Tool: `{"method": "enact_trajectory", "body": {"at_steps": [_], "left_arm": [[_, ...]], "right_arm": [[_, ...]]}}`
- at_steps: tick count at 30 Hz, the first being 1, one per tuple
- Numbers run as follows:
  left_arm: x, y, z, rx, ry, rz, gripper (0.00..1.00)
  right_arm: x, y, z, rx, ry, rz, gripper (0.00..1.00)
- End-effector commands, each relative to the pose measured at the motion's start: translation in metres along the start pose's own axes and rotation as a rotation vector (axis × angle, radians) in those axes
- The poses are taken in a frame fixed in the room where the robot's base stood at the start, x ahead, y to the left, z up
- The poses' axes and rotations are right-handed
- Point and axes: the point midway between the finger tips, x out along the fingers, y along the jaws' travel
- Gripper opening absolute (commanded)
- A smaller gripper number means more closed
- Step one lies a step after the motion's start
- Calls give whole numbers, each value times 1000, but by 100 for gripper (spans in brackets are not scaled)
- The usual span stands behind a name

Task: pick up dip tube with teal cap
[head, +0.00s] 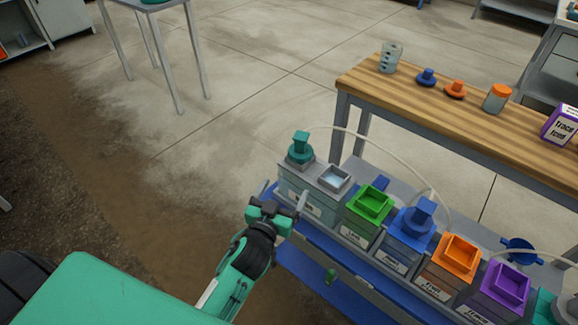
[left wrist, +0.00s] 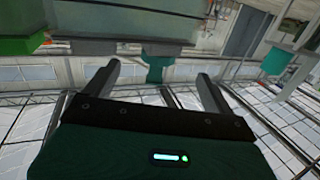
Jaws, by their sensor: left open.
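The dip tube with teal cap (head: 300,147) stands upright in the leftmost tank (head: 293,188), and its lower part is hidden inside. A pale hose arcs from it to the right. My left gripper (head: 287,197) is open and empty, in front of that tank and lower in the picture than the cap. In the left wrist view, which looks upside down, the teal cap (left wrist: 157,65) shows beyond and between the open fingertips (left wrist: 158,82), apart from them. My right gripper is not in view.
Beside the left tank stand tanks with green (head: 371,203), blue, orange (head: 460,255) and purple (head: 507,284) tops on a blue-fronted skid. Pale hoses cross above them. A wooden bench (head: 440,110) with small parts stands behind.

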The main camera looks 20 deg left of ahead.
Motion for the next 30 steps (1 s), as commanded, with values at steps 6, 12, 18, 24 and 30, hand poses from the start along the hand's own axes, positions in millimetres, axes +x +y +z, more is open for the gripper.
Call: {"method": "enact_trajectory", "body": {"at_steps": [6,12,18,24,30], "left_arm": [[6,-2,-18,-8,43,-6,87],[36,-2,-19,-7,42,-6,87],[67,-2,-20,-8,40,-6,87],[82,-2,-20,-7,39,-6,87],[95,0,-24,-7,40,-6,87]], "right_arm": [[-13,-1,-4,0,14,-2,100],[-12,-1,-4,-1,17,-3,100],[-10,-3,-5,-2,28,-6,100],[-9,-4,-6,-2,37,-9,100],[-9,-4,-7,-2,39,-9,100]]}}
